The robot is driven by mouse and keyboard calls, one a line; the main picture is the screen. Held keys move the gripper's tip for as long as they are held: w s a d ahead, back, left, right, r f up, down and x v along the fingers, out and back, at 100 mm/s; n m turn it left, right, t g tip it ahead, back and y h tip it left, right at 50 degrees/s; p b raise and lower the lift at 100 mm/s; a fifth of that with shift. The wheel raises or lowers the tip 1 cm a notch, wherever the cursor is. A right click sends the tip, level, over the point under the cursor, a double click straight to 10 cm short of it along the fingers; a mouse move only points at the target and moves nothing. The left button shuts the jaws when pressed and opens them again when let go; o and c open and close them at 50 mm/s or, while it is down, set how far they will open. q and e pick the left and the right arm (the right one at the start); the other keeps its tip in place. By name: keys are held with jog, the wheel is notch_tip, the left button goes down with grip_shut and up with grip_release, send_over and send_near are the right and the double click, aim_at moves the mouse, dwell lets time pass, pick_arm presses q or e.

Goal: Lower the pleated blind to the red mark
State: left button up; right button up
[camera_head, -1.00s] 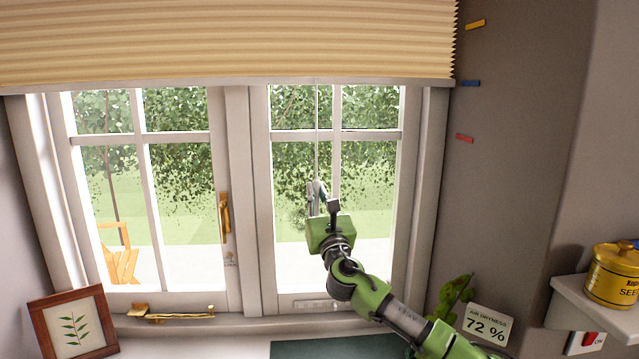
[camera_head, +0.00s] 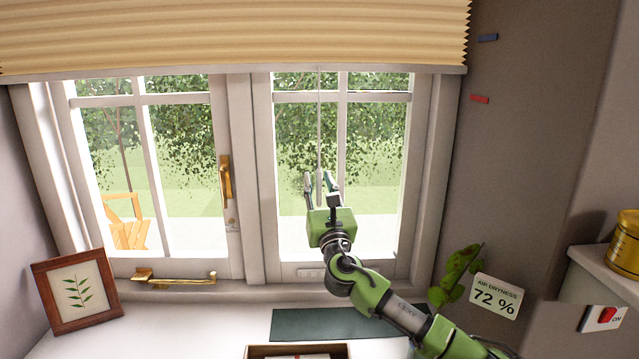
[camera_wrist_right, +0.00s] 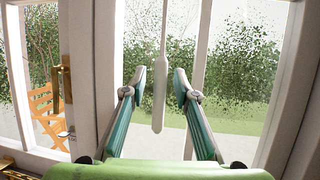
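The tan pleated blind (camera_head: 230,35) hangs across the top of the window. Its pale bottom rail (camera_head: 230,75) sits between the blue mark (camera_head: 488,38) above and the red mark (camera_head: 480,99) below, on the wall at right. A thin cord hangs down to a white pull handle (camera_wrist_right: 161,92) in front of the right window pane. My right gripper (camera_head: 320,182) is open, with its fingers on either side of the handle; in the wrist view (camera_wrist_right: 161,80) gaps show on both sides. My left gripper is not in view.
A brass window handle (camera_head: 225,182) and sill latch (camera_head: 175,278) are at left. A framed leaf picture (camera_head: 75,291), a green mat (camera_head: 325,325), a plant (camera_head: 457,272) and an air dryness sign (camera_head: 497,297) stand near the sill. A shelf holds a yellow tin (camera_head: 628,240).

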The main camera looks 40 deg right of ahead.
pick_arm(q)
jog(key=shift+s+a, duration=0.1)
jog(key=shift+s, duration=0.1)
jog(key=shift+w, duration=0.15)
pick_arm(e)
jog(key=v, duration=1.2)
